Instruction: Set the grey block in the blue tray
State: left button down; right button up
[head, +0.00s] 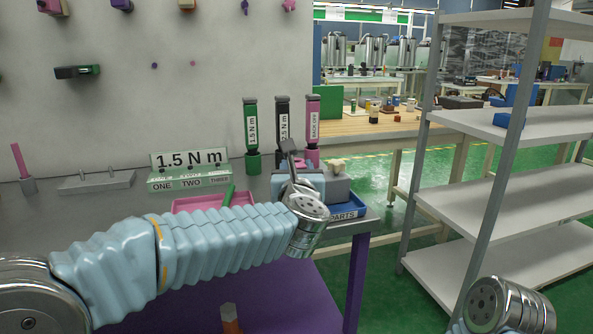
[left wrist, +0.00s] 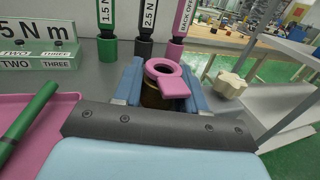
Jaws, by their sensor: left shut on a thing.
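The blue tray (head: 347,212), labelled PARTS, sits at the table's right front corner, partly behind my left arm. My left gripper (head: 296,165) is above the table just left of and behind it. In the left wrist view, the two blue fingers (left wrist: 160,88) are shut with a pink ring-shaped piece with a tab (left wrist: 173,84) and something dark between them. I cannot tell whether the dark thing is the grey block; no other clear grey block shows. The right gripper is out of view; only a link of that arm shows at bottom right.
Green, black and pink drivers (head: 251,135) stand behind the gripper. A pink tray (head: 190,205) holding a green rod lies to the left, beside a 1.5 N m sign (head: 188,160). A cream knob (head: 337,166) is close right. Shelves (head: 530,185) stand at right.

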pick_arm(q)
jog(key=shift+f, duration=0.15)
jog(key=c, duration=0.6)
grip_release()
jog(key=shift+r, duration=0.35)
jog(key=s, duration=0.4)
jog(key=s+b, duration=0.1)
jog(key=s, duration=0.3)
jog(key=s+b, duration=0.1)
jog(key=s, duration=0.3)
jog(key=shift+d+f, duration=0.2)
jog(key=shift+d, duration=0.1)
